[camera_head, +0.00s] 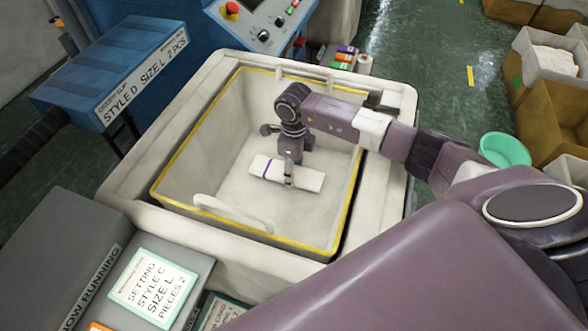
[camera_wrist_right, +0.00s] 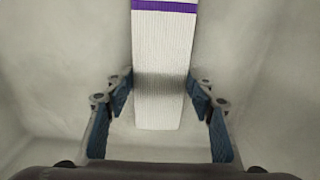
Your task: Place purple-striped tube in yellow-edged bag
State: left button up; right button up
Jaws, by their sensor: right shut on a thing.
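The white tube with a purple stripe (camera_head: 308,180) is inside the yellow-edged bag (camera_head: 205,150), low over its floor. I cannot tell whether it touches the floor. My right gripper (camera_head: 289,177) reaches down into the bag and is shut on the tube. In the right wrist view the tube (camera_wrist_right: 160,60) runs between the fingers of the right gripper (camera_wrist_right: 161,96), with its purple stripe at the far end. The bag is a pale open container with a yellow rim, set in a cream frame. My left gripper is not in view.
A grey box with a green-edged style card (camera_head: 153,287) stands at front left. A blue machine with a red button (camera_head: 231,9) is behind. Small coloured rolls (camera_head: 344,60) lie beyond the far rim. A green basin (camera_head: 505,150) and boxes are on the right.

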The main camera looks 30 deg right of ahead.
jog(key=shift+f, duration=0.1)
jog(key=shift+f, duration=0.15)
jog(key=o, duration=0.9)
jog(key=shift+r, duration=0.35)
notch_tip(320, 180, up, 12)
jog(key=b, duration=0.2)
jog(key=shift+f, duration=0.15)
